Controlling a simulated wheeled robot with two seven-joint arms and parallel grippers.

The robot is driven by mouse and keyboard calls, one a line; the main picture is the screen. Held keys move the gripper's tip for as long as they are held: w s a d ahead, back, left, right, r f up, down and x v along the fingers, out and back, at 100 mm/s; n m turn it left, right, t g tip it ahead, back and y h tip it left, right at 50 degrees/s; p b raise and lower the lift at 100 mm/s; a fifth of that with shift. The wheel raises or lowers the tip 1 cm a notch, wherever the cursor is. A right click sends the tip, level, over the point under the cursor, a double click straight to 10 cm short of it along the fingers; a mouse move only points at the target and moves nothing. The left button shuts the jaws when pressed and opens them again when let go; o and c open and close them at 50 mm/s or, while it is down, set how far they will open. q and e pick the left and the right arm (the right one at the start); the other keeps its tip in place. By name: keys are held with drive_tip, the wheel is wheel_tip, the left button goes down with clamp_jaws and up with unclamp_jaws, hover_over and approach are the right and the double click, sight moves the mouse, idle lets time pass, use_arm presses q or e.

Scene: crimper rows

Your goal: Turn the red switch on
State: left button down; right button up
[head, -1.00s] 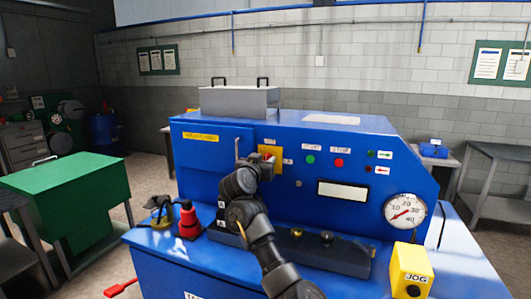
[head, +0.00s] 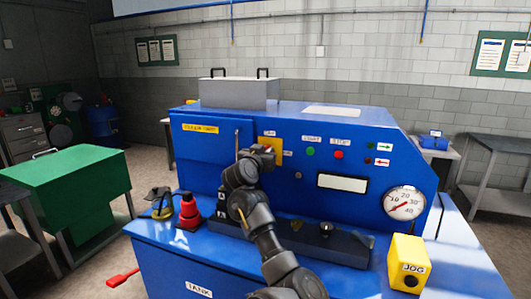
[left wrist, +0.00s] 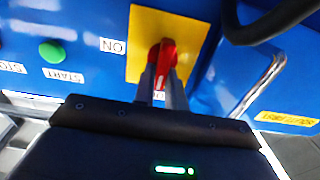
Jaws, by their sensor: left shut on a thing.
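The red switch (left wrist: 167,55) is a red handle on a yellow plate (left wrist: 140,42) on the blue machine's front. In the left wrist view, which is upside down, the handle runs nearly up and down the picture. An ON label (left wrist: 113,46) is beside the plate. A second label near the fingertips is partly hidden. In the head view the plate (head: 279,145) shows behind my left gripper (head: 262,157), which hides the handle. My left gripper (left wrist: 164,78) is shut on the handle, one finger on each side. My right gripper is not in view.
A green START button (head: 311,152) and a red STOP button (head: 338,155) are right of the switch. A metal bar handle (left wrist: 262,85) and a dark curved thing (left wrist: 265,25) are close to my left gripper. A yellow JOG box (head: 409,258) stands front right.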

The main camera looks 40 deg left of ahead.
use_arm(q)
drive_tip(key=m, duration=0.6)
drive_tip(key=d+f+m, duration=0.1)
drive_tip(key=m, duration=1)
drive_tip(key=shift+w+d+f+m+b, duration=0.15)
drive_tip(key=shift+w+f+m+b, duration=0.05)
drive_tip(key=shift+f+m+b, duration=0.15)
idle(0.5)
drive_tip(key=c, duration=1.4)
unclamp_jaws()
drive_tip(key=shift+c, duration=0.2)
drive_tip(key=shift+r, duration=0.1)
